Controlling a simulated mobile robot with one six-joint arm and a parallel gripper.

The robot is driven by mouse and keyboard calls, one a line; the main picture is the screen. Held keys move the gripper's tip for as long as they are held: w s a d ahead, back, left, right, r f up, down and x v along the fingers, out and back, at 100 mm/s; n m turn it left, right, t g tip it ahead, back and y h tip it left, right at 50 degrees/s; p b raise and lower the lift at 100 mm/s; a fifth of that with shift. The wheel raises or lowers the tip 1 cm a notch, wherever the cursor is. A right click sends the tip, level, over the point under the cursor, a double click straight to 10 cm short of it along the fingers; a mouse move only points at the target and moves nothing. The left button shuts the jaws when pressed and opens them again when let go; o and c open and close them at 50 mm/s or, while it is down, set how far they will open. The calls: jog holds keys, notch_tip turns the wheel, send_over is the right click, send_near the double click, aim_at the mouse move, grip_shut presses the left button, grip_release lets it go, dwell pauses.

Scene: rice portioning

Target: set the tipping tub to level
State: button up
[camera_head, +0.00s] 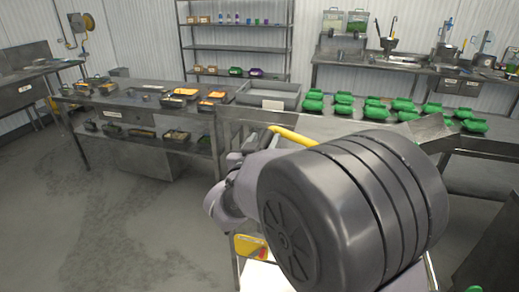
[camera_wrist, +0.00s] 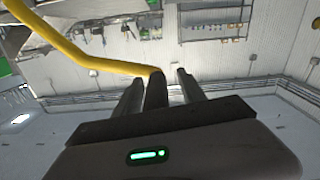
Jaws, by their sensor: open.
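A grey open rectangular tub (camera_head: 268,96) with a white label stands on the metal table in the head view. I cannot tell for sure that it is the tipping tub, nor whether it is tilted. A bent yellow bar (camera_head: 292,135) shows just behind my arm. A long yellow bar also crosses the upper left of the wrist view (camera_wrist: 85,60) and ends near my fingers. My gripper (camera_wrist: 158,85) is open in the wrist view; I cannot tell whether the bar lies between the fingers or beyond them. In the head view my arm hides the gripper.
Several green containers (camera_head: 343,99) stand on the table at the right. A metal table (camera_head: 130,100) with trays is at the left, and a shelf rack (camera_head: 237,48) is at the back. The floor (camera_head: 110,220) at the left is clear.

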jog(key=v, duration=1.7)
jog(key=shift+r, duration=0.1)
jog(key=s+d+f+m+g+y+b, duration=0.1)
jog(key=s+d+f+g+y+b, duration=0.2)
jog(key=s, duration=0.7)
jog(key=s+d+f+m+g+y+b, duration=0.1)
jog(key=s+d+f+g+y+b, duration=0.2)
jog(key=s+d+f+g, duration=0.5)
jog(key=s+d+f+y, duration=0.1)
jog(key=s, duration=0.2)
jog(key=shift+s+y, duration=0.2)
jog(key=shift+y, duration=0.1)
